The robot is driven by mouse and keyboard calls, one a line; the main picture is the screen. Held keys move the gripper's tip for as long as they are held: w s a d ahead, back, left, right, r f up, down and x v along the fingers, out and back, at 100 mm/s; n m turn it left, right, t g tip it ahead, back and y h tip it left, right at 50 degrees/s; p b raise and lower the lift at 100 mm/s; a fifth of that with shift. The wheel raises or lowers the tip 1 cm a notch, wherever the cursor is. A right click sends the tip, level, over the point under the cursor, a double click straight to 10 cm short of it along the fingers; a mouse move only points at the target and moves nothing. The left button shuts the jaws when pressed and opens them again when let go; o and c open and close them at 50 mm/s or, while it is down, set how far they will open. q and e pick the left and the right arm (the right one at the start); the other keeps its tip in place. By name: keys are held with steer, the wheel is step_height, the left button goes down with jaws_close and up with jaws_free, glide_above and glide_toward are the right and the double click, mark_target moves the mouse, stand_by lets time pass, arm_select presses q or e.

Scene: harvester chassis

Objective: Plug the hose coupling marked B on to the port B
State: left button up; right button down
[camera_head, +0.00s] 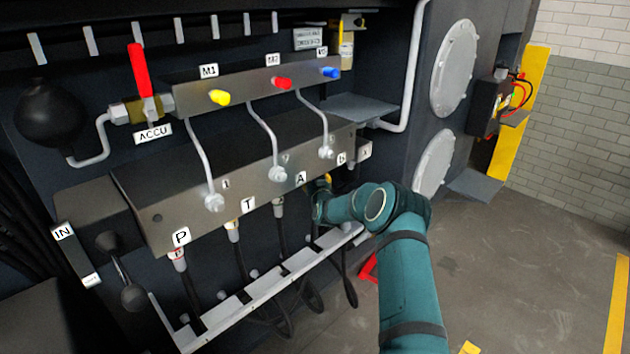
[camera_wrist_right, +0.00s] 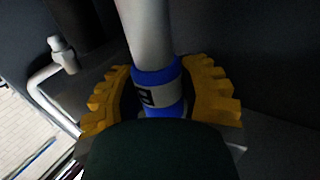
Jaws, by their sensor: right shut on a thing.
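The coupling marked B (camera_wrist_right: 150,98) has blue bands and a pale label, and shows between the yellow fingers of my right gripper (camera_wrist_right: 158,90) in the wrist view. A grey cylinder runs up from it out of the frame. In the head view my right gripper (camera_head: 322,190) is shut on it below the manifold's right end. The coupling is hidden there. The label B (camera_head: 342,158) is on the manifold (camera_head: 240,185) front near its right end. The port B itself cannot be made out, nor whether the coupling touches it. My left gripper is out of view.
Hoses hang under the manifold at P (camera_head: 180,262), T (camera_head: 234,232) and A (camera_head: 279,208). A pale slotted rail (camera_head: 270,290) runs below them. A lever with a black knob (camera_head: 133,297) is at the left. The floor at the right is open.

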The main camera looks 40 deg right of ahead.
steer(key=shift+r, duration=0.85)
steer(key=shift+c, duration=2.2)
jaws_free()
steer(key=shift+f, duration=0.1)
steer(key=shift+f, duration=0.1)
steer(key=shift+s, duration=0.1)
steer(key=v, duration=1.2)
